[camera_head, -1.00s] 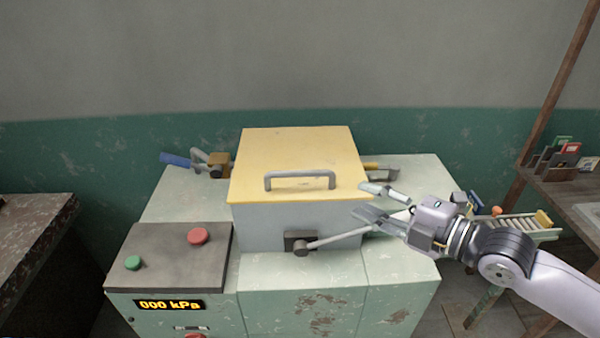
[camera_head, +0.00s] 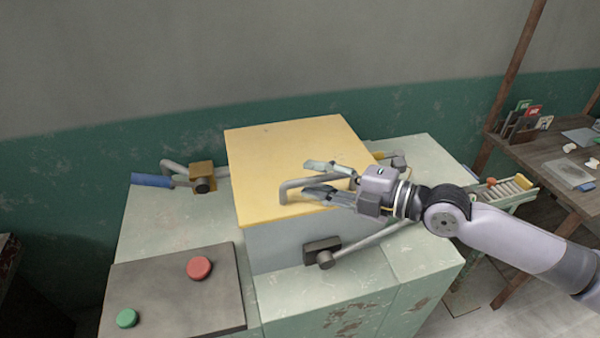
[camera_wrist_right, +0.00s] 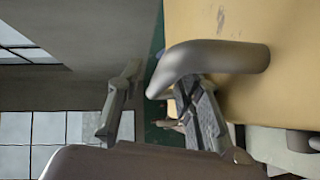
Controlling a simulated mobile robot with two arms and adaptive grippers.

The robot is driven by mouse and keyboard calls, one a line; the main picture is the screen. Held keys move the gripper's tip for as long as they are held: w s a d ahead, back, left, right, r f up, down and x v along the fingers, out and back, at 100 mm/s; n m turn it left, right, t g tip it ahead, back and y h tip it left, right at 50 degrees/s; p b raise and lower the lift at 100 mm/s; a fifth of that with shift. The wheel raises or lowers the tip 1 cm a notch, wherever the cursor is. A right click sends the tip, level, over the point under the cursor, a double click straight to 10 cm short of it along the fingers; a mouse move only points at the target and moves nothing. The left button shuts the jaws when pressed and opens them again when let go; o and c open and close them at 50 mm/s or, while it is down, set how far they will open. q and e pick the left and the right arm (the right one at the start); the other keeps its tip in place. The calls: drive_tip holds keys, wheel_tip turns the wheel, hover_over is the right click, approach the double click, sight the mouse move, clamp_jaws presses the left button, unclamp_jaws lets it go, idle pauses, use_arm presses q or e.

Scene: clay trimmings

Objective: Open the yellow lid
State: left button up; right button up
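The yellow lid (camera_head: 290,145) lies flat and closed on the grey box (camera_head: 275,245) of the green machine. Its grey bar handle (camera_head: 292,184) stands near the front edge, its right part hidden behind my right gripper. My right gripper (camera_head: 308,179) is open, with its fingers over the front of the lid at the handle. In the right wrist view, the handle (camera_wrist_right: 210,58) crosses close to one finger of the open gripper (camera_wrist_right: 160,88); I cannot tell whether they touch. My left gripper is not in view.
A lever (camera_head: 370,240) sticks out from the box's front, below my right arm. A blue-handled lever (camera_head: 152,180) is at the left. A dark panel (camera_head: 170,300) has red and green buttons. A wooden table (camera_head: 555,155) and a small roller rack (camera_head: 505,190) stand at the right.

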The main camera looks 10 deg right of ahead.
drive_tip(key=shift+s+d, duration=0.1)
drive_tip(key=shift+d, duration=0.1)
drive_tip(key=shift+a, duration=0.1)
clamp_jaws()
idle(0.7)
